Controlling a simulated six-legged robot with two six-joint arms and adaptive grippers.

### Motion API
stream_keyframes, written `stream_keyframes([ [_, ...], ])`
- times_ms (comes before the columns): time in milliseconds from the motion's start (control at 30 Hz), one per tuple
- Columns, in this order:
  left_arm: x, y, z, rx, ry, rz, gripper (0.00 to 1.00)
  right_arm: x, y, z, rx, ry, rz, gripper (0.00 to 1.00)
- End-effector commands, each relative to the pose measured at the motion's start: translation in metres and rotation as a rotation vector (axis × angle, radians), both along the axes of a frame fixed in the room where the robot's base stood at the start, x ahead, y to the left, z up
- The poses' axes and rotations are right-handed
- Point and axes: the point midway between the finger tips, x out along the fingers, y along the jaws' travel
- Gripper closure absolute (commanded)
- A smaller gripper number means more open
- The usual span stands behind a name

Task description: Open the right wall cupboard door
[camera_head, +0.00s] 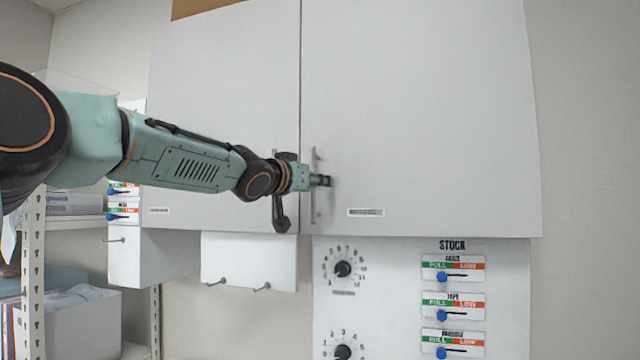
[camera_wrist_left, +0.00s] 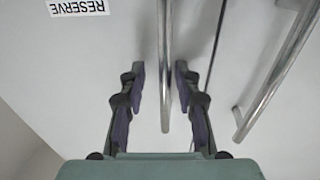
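The right wall cupboard door (camera_head: 430,110) is a plain pale grey panel and looks shut, flush beside the left door (camera_head: 225,90). Its upright metal bar handle (camera_head: 314,211) is near its lower left edge, partly hidden by my left gripper (camera_head: 321,181). In the left wrist view this handle (camera_wrist_left: 165,50) runs between the two fingers of my left gripper (camera_wrist_left: 160,75). The fingers are open, one on each side of the bar, with a visible gap on both sides. My right gripper is not in view.
The left door's handle (camera_wrist_left: 275,75) stands close beside in the wrist view. Below the cupboard are a panel with dials (camera_head: 343,269) and STOCK sliders (camera_head: 453,268), and hooks (camera_head: 262,287). A shelf rack (camera_head: 33,270) stands at left. Space before the right door looks clear.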

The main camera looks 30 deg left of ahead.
Motion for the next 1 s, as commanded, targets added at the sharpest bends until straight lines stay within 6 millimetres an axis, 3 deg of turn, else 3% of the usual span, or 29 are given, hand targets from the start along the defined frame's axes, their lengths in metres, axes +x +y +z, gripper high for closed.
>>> stream_keyframes([
  [367,-0.0018,0.0009,0.0001,-0.001,0.0,0.001,0.68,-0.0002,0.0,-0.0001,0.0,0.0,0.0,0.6],
  [767,-0.0002,0.0003,-0.0001,0.0,0.0,0.0,1.0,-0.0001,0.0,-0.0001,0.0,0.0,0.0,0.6],
  [1000,0.0011,0.0007,-0.0008,0.0,0.002,0.001,1.0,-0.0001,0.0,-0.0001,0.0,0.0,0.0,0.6],
])
